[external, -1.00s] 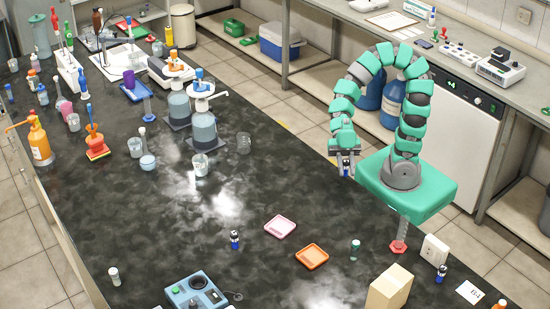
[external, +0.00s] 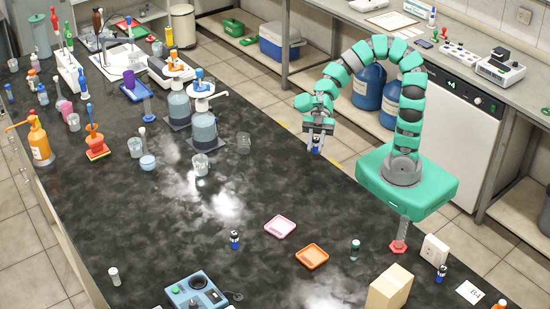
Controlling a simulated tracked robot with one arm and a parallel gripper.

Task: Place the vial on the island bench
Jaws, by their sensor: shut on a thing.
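My gripper (external: 315,143) is shut on a small vial (external: 315,150) with a dark blue body. The vial hangs below the fingers, just beyond the bench's right edge as seen in the picture. The island bench (external: 130,215) has a dark, mottled top and fills the left and middle of the view. Similar small vials stand on it: one with a dark blue band (external: 235,239) near the middle front, one with a green cap (external: 354,250) at the right, and a pale one (external: 114,276) at the front left.
A pink tray (external: 280,226) and an orange tray (external: 312,257) lie near the bench's right side. A cardboard box (external: 390,288) stands at the front right. Pump bottles (external: 203,125) and beakers (external: 200,164) stand farther back. The bench's middle has wide bare areas.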

